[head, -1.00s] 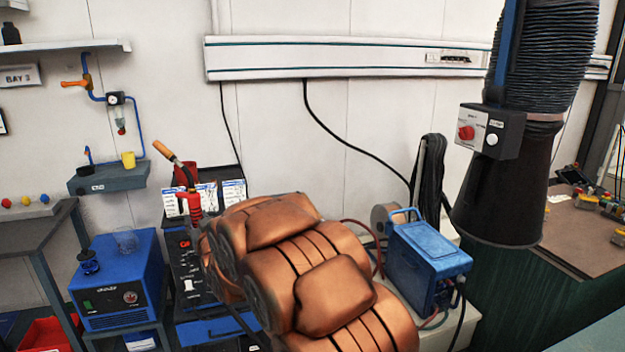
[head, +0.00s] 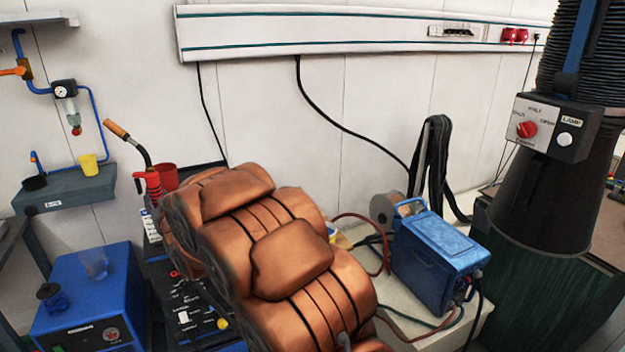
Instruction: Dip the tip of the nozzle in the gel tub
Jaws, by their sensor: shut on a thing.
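A welding torch with an orange-brown nozzle tip (head: 116,129), a bent dark neck and a red body (head: 151,184) stands up left of my copper-coloured arm. Its tip points up and left, and its lower end is hidden. My gripper is hidden behind my arm, so its hold on the torch cannot be seen. No tub is clearly labelled as gel. A red tub (head: 166,174) stands just behind and right of the torch, partly covered by it. A small blue pot with a dark top (head: 52,296) is on the blue machine at left.
A blue machine (head: 95,315) stands at lower left, with a translucent cup (head: 95,263) on top. A wall shelf (head: 65,192) holds a yellow cup (head: 88,165). A blue case (head: 437,262) and cable spool (head: 384,210) sit on a pale bench right of my arm. A dark extraction hood (head: 540,205) hangs at right.

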